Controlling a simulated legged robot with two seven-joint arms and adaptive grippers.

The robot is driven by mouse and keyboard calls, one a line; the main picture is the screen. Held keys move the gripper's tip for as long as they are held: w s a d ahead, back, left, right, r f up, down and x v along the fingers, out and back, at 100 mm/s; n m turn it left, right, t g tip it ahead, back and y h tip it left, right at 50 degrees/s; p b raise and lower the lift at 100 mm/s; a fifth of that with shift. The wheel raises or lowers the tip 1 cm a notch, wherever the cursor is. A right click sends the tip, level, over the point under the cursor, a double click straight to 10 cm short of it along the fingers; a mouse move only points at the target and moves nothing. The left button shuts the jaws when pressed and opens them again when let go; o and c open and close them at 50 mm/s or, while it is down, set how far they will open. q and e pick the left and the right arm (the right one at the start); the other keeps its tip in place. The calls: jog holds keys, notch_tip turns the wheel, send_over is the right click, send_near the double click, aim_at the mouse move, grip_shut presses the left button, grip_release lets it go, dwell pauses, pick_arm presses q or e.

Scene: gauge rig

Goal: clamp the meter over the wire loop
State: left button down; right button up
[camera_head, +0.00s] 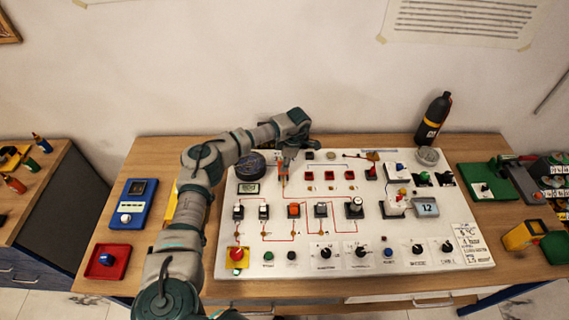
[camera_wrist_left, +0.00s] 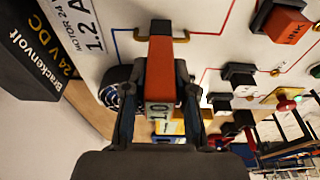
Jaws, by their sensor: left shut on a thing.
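My left gripper (camera_wrist_left: 160,122) is shut on the clamp meter (camera_wrist_left: 160,78), which has an orange-red body, a dark tip and a small display. The fingers grip its sides. The dark tip lies over the middle of the brass wire loop (camera_wrist_left: 181,39), whose two ends show on either side, between a blue and a red line on the white panel. I cannot tell whether the jaw is closed around the loop. In the head view the left gripper (camera_head: 288,150) is at the panel's upper left with the orange meter (camera_head: 284,171) below it; the loop is not distinct there. My right gripper is not in view.
The white panel (camera_head: 385,262) carries switches, knobs and red lines on a wooden table (camera_head: 120,258). A black bottle (camera_head: 433,119) stands behind it. Blue (camera_head: 133,204) and red (camera_head: 106,262) boxes lie left. In the wrist view a dark Brackenvolt box (camera_wrist_left: 35,55) is close on the left.

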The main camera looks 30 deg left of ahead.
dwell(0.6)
pick_arm(q)
jog(key=shift+r, duration=0.1)
jog(key=shift+r+p, duration=2.6)
jog(key=shift+r, duration=0.9)
jog(key=shift+f, duration=0.15)
